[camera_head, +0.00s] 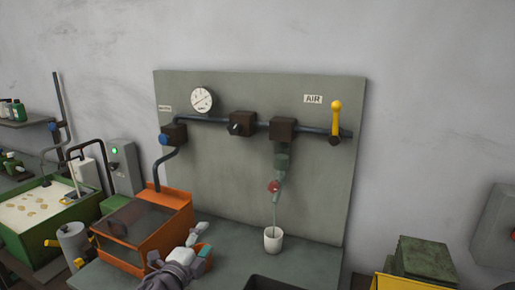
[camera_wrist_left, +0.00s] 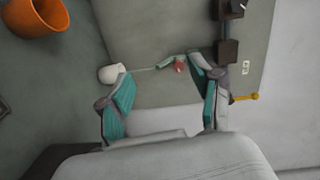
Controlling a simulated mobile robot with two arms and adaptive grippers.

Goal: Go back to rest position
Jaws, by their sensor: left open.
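My left gripper (camera_head: 199,245) reaches in from the bottom of the head view, low over the grey bench (camera_head: 228,268). Its teal-padded fingers are spread, with nothing between them. In the left wrist view the open left gripper (camera_wrist_left: 168,76) faces the grey panel, with a finger at each side. My right gripper is in neither view.
The panel (camera_head: 225,150) carries a gauge (camera_head: 201,100) and an upright yellow lever (camera_head: 336,118). A hanging line with a red part (camera_head: 273,186) ends at a white cup (camera_head: 273,239). An orange machine (camera_head: 165,212) stands left; an orange cup (camera_wrist_left: 38,15) is nearby.

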